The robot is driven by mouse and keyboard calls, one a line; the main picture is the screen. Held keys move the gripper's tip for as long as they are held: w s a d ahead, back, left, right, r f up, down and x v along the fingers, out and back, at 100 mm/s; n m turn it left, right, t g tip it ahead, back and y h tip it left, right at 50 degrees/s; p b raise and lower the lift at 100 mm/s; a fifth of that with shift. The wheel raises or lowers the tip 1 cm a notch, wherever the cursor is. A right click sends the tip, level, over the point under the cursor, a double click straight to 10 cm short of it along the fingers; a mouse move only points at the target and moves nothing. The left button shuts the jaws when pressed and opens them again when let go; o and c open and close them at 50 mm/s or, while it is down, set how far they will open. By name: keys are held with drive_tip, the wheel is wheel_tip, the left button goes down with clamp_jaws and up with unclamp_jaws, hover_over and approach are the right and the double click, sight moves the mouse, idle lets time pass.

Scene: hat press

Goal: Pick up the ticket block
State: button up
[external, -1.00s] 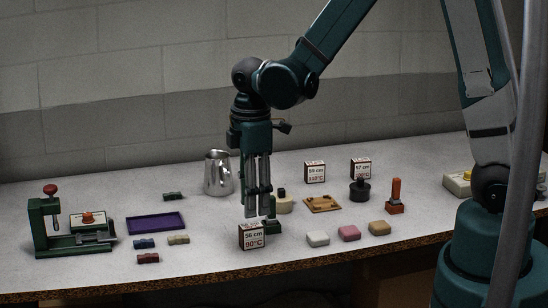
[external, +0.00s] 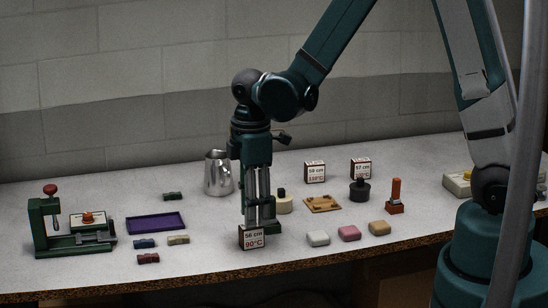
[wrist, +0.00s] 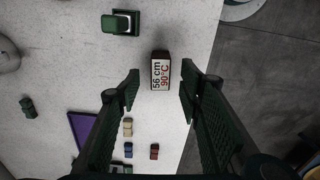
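A dark red-brown ticket block (external: 251,239) with a white face reading "56 cm 90°C" stands near the front edge of the table. My gripper (external: 257,225) points straight down at it, with its fingers low over the block. In the wrist view the block (wrist: 160,72) shows between the two spread fingertips of my gripper (wrist: 160,75), with a gap on each side. My gripper is open and empty. Two similar blocks, one marked 58 cm (external: 315,172) and one marked 57 cm (external: 361,168), stand farther back.
A green object (wrist: 121,23) stands close to the block. White (external: 318,238), pink (external: 349,233) and tan (external: 380,228) pieces lie to the right. A purple tray (external: 155,222), small coloured blocks and a green press (external: 70,240) are at left. A metal jug (external: 217,173) stands behind.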

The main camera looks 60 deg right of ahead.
sight(251, 236)
drive_tip(key=shift+w+a+f, duration=0.1)
drive_tip(key=shift+a+f, duration=0.05)
drive_tip(key=shift+f, duration=2.4)
drive_tip(key=shift+c, duration=0.5)
drive_tip(key=c, duration=0.9)
